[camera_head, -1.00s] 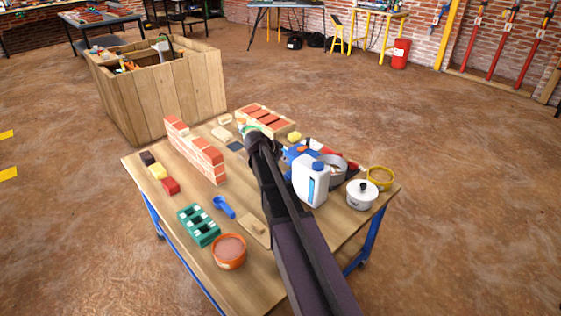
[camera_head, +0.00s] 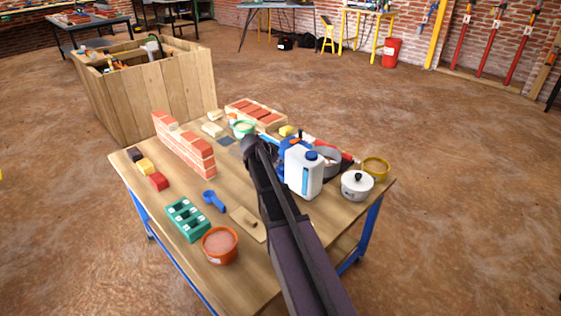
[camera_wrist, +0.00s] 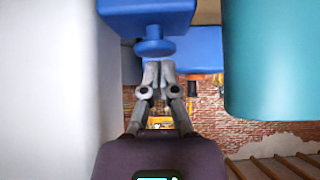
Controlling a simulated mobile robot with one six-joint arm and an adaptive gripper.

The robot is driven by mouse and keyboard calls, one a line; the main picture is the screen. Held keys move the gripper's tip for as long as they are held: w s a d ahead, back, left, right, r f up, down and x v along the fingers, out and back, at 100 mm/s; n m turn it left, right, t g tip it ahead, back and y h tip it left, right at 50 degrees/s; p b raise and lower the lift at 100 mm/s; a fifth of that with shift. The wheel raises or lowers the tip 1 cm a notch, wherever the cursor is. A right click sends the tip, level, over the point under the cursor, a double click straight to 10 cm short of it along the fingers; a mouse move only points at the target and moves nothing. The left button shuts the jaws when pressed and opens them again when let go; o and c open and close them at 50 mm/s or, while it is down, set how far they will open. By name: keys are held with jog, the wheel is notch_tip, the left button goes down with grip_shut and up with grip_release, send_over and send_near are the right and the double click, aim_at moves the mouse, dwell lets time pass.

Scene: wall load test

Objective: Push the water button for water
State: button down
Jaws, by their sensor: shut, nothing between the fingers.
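A white container with a blue cap (camera_head: 304,174) stands upright on the right part of the table, with blue parts (camera_head: 290,146) behind it. In the wrist view, a small round blue button-like knob (camera_wrist: 155,47) sits under a larger blue block (camera_wrist: 150,16). My gripper (camera_wrist: 158,66) has its fingers together and empty, with the tips at the knob's lower edge in the picture. I cannot tell whether they touch it. In the head view my dark arm reaches over the table just left of the container, and the fingertips are hidden.
A pale surface (camera_wrist: 45,90) fills the wrist view's left, and a teal cylinder (camera_wrist: 275,60) is close on the right. On the table (camera_head: 130,170) are a small brick wall (camera_head: 183,148), a white lidded pot (camera_head: 357,186) and an orange tub (camera_head: 220,246).

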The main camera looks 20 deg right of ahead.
jog(key=shift+f, duration=0.1)
dwell(0.3)
jog(key=shift+f+b, duration=0.85)
jog(key=shift+b, duration=0.1)
jog(key=shift+s+f+b, duration=0.15)
jog(key=shift+s+b, duration=0.05)
jog(key=shift+b, duration=0.1)
notch_tip(320, 180, up, 5)
jog(key=p, duration=0.5)
jog(key=shift+w, duration=0.15)
jog(key=p+v, duration=0.6)
jog(key=v, duration=0.3)
jog(key=shift+a+p, duration=0.3)
jog(key=shift+p, duration=0.05)
